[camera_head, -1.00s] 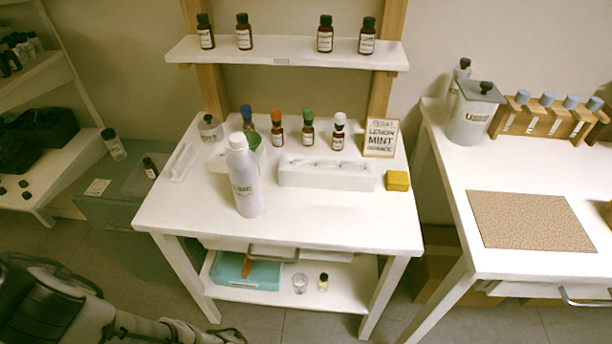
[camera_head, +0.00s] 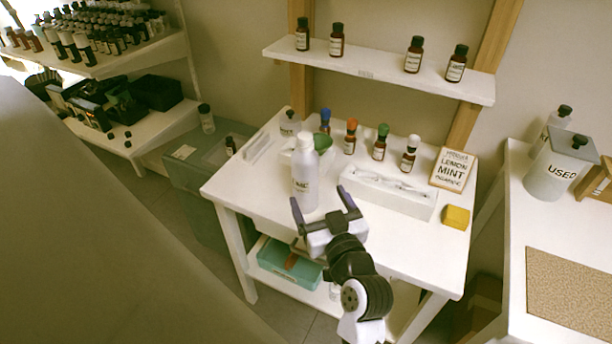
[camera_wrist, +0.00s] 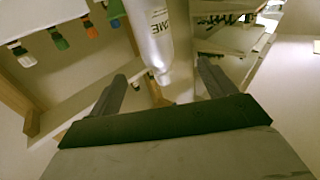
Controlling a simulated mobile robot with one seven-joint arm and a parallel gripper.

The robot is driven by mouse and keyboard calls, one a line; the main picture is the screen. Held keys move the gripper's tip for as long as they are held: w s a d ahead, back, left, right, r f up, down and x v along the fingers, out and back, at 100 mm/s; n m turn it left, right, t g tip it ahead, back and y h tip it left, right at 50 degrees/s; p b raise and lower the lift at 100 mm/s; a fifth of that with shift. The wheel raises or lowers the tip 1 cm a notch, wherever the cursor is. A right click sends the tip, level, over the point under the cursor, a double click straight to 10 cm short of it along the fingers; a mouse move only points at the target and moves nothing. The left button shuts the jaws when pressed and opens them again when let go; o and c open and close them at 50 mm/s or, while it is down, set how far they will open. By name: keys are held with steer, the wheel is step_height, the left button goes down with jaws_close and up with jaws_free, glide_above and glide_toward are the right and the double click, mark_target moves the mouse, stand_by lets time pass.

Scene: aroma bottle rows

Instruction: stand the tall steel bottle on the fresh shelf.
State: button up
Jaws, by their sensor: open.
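In the wrist view the bottle (camera_wrist: 150,38) shows beyond and between the spread fingers (camera_wrist: 161,72); no contact is visible. A wall shelf (camera_head: 375,72) above the table holds several brown bottles with a free gap in the middle. Its edge label is too small to read, so I cannot tell whether it is the fresh shelf.
A white tray (camera_head: 388,198), a lemon mint sign (camera_head: 452,169) and a yellow block (camera_head: 456,217) stand to the right. A side table holds a "USED" container (camera_head: 556,168).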

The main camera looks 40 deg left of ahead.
mark_target(306, 174)
steer(key=x, duration=0.8)
steer(key=shift+w+d+p+x, duration=0.15)
steer(key=shift+p+x, duration=0.2)
steer(key=shift+x, duration=0.6)
steer(key=shift+w+p+x, duration=0.1)
steer(key=shift+p+x, duration=0.3)
steer(key=shift+x, duration=0.55)
steer(key=shift+w+d+p+x, duration=0.15)
steer(key=shift+p+x, duration=0.2)
steer(key=shift+x, duration=0.6)
steer(key=shift+f, duration=0.1)
steer(key=shift+c, duration=0.4)
